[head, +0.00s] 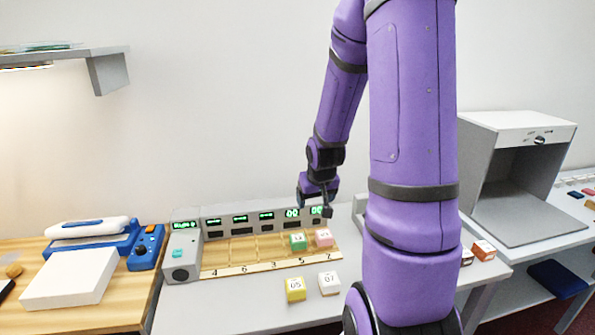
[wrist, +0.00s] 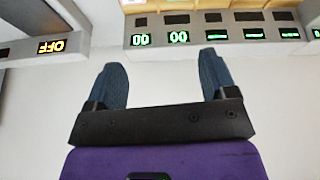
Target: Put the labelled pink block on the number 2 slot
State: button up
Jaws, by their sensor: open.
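The pink block (head: 323,237) with a marking on its top sits at the right end of the wooden slot rack (head: 240,252). It lines up with the last number on the front strip, which looks like 2. My gripper (head: 328,211) is above and just behind the pink block, small in the head view. In the wrist view my gripper (wrist: 162,65) has its two dark fingers wide apart with nothing between them. The wrist view shows no block.
A green block (head: 298,241) sits in the rack left of the pink one. A yellow block (head: 295,289) and a white block (head: 329,283) stand on the counter in front. A row of green displays (wrist: 178,37) runs behind the rack. The left slots are empty.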

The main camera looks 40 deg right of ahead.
jog(key=a+r+n, duration=0.1)
jog(key=a+r, duration=0.7)
jog(key=r, duration=0.2)
jog(key=s+a+r+n+t+y, duration=0.1)
jog(key=s+a+r+n, duration=0.3)
jog(key=s+a+r, duration=0.9)
jog(key=s+a+y, duration=0.1)
jog(key=s+a, duration=0.1)
jog(key=s, duration=0.1)
jog(key=shift+s+a, duration=0.2)
dwell(0.9)
